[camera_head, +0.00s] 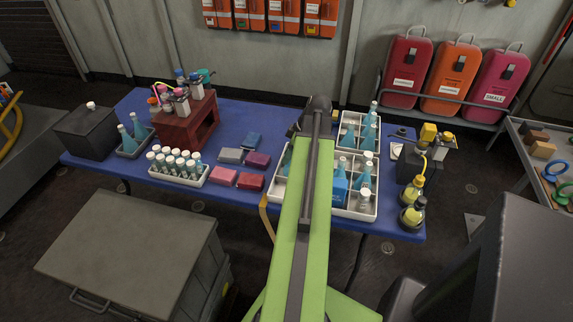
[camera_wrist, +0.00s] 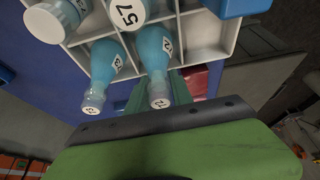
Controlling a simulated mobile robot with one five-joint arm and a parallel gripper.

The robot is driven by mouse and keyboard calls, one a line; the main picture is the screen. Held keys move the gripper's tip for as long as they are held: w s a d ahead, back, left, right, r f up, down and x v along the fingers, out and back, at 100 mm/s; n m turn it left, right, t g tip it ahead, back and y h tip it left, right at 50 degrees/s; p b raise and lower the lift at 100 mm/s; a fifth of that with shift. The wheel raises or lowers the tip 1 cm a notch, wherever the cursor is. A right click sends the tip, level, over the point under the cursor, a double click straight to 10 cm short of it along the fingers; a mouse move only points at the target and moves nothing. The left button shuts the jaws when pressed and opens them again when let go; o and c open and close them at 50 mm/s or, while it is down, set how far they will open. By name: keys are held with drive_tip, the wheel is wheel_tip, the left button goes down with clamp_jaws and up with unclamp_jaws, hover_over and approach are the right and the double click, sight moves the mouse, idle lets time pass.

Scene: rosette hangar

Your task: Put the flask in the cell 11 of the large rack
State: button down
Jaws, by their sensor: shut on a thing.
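The large rack (camera_head: 354,213) is white, divided into cells, and stands on the right part of the blue table. My arm lies across its left side in the head view. Two capped blue flasks, a left one (camera_wrist: 105,62) and a right one (camera_wrist: 154,52), stand close by in rack cells. Cell number 11 cannot be read.
Coloured blocks (camera_head: 251,181) and a small vial rack (camera_head: 180,180) lie to the left.

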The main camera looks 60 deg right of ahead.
drive_tip(key=shift+f, duration=0.55)
drive_tip(key=c, duration=1.1)
unclamp_jaws()
drive_tip(key=p+v, duration=1.1)
drive_tip(key=v, duration=0.1)
